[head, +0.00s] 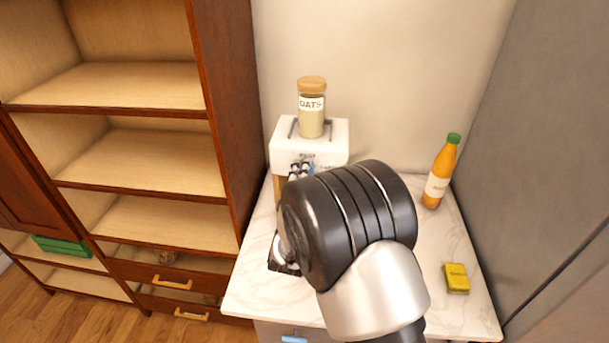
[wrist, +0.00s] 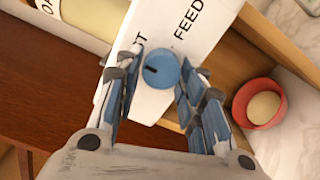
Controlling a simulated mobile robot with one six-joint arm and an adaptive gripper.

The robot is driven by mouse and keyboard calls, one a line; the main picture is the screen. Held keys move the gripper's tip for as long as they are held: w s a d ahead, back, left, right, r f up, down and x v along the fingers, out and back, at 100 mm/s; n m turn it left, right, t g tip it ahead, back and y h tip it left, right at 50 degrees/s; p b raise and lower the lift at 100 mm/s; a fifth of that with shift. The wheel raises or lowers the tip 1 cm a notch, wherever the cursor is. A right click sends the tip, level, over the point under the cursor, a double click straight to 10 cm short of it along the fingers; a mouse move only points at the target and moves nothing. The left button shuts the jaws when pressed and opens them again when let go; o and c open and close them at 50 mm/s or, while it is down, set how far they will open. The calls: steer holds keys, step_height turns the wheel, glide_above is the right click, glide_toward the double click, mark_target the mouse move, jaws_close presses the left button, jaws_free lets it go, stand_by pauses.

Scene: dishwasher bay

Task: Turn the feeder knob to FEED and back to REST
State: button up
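The feeder (head: 283,150) is a white box on a stand on the marble counter, with my gripper (head: 300,170) at its front. In the wrist view, the round blue knob (wrist: 162,70) sits on the white front panel. A short dark mark on the knob points left in that view, towards a label of which only a final T shows; the FEED label is at the upper right. My gripper (wrist: 158,66) is open, with its blue-padded fingers on either side of the knob. I cannot tell whether they touch it. My arm hides much of the feeder in the head view.
An oats jar (head: 312,118) stands on the feeder. A red bowl (wrist: 246,112) with pale contents shows beside the panel in the wrist view. An orange bottle (head: 438,180) and a yellow sponge-like block (head: 456,278) are on the counter's right. A wooden shelf unit (head: 228,110) stands left.

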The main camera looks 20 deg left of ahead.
steer(key=shift+o, duration=1.3)
steer(key=v, duration=1.2)
